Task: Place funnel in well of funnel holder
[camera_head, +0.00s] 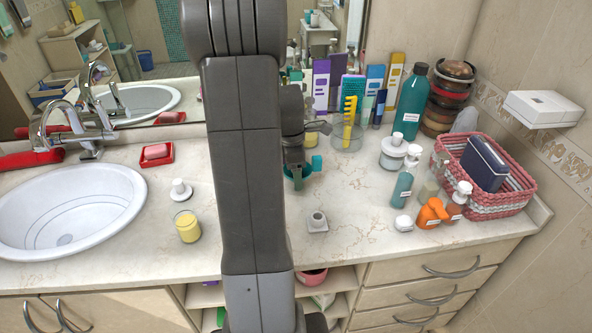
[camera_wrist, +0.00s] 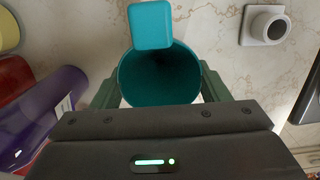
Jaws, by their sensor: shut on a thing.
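The teal funnel (camera_wrist: 152,28) is between the fingers of my gripper (camera_wrist: 160,92), which is shut on it. Its wide round mouth and a flat square tab face the wrist camera, and its lower end is hidden. In the head view, part of the teal funnel (camera_head: 316,163) shows beside my arm, above the counter near the cup. The funnel holder (camera_head: 317,222) is a small pale square block with a round dark well, apparently empty. It stands on the counter nearer the front edge, apart from the funnel. It also shows at upper right in the wrist view (camera_wrist: 268,24).
A clear cup with a yellow comb (camera_head: 349,118) stands behind the funnel. Several bottles, including a teal one (camera_head: 403,183), and a woven basket (camera_head: 490,205) stand at right. A yellow jar (camera_head: 188,227) is left of my arm. The counter around the holder is clear.

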